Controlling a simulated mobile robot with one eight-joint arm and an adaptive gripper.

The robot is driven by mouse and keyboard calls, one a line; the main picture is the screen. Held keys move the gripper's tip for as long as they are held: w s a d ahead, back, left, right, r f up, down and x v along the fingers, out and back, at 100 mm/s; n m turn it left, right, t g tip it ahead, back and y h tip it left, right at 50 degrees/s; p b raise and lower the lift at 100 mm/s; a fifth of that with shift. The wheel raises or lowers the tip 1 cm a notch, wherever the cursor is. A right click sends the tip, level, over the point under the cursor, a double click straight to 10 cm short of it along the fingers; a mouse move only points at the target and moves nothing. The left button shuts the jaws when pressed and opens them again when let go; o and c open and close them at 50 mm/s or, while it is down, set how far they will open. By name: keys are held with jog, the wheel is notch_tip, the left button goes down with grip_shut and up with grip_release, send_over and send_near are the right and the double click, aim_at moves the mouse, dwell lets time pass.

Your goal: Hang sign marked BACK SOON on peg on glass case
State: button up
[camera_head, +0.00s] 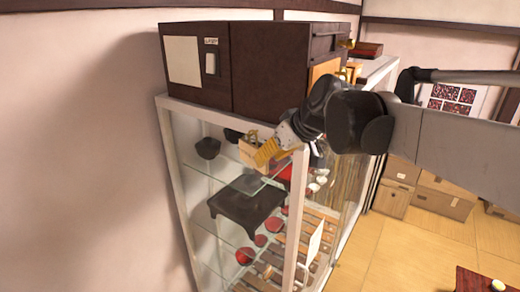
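My gripper (265,152) is at the upper front corner of the glass case (178,150), just below its top edge. Its yellow ribbed finger surfaces point down and left. I cannot tell whether the fingers are apart or closed. A tan, box-like thing (250,155) shows beside the fingertips; whether it is held or stands behind the glass is unclear. A small white panel (316,243) stands tilted by the case's right side, lower down. No BACK SOON lettering is readable on anything, and I cannot make out the peg.
A dark wooden cabinet (270,65) sits on top of the case, close behind my gripper. Inside the case are a black stand (247,205) and red bowls (244,256). Wooden boxes (443,197) stand at the right. Tatami floor (400,245) lies open between the case and a low table (470,281).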

jog(key=v, duration=1)
jog(key=s+d+f+m+h+b, duration=0.1)
jog(key=s+f+b, duration=0.5)
jog(key=f+b, duration=0.6)
jog(key=s+d+f+m+h+b, duration=0.2)
jog(key=s+d+f+b, duration=0.3)
jog(key=f+b, duration=0.8)
jog(key=s+d+f+m+h+b, duration=0.2)
jog(key=s+f+b, duration=0.5)
jog(key=f, duration=2.5)
jog(key=d+m+b, duration=0.1)
jog(key=b, duration=0.4)
jog(key=shift+s+d+f+m+t+b, duration=0.15)
jog(key=shift+s+f+m+t+b, duration=0.15)
jog(key=shift+s+f, duration=0.1)
